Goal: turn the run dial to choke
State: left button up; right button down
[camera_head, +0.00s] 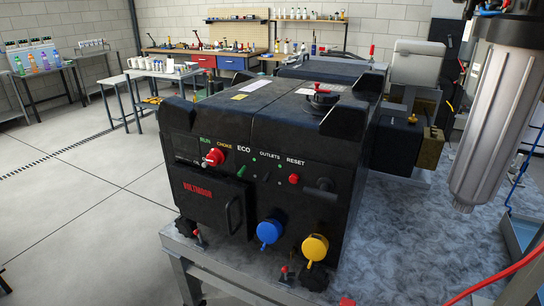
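The run dial (213,157) is a red knob with a white part, on the upper left of the black generator's front panel. The labels RUN (205,140) and CHOKE (225,145) stand above it, RUN to the left and CHOKE to the right. The dial is small here and I cannot tell for sure which label it points to. The black generator (285,120) stands on a metal-topped bench. Neither of my grippers is in view, and nothing touches the dial.
A red reset button (294,179), a blue cap (269,232) and a yellow cap (315,247) sit on the same front. A large grey cylinder (495,125) hangs at the right. The floor (90,215) left of the bench is clear.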

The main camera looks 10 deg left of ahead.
aim_at(215, 156)
jog(key=j, duration=0.65)
jog(key=i+j, duration=0.1)
jog(key=j, duration=0.55)
jog(key=z, duration=0.05)
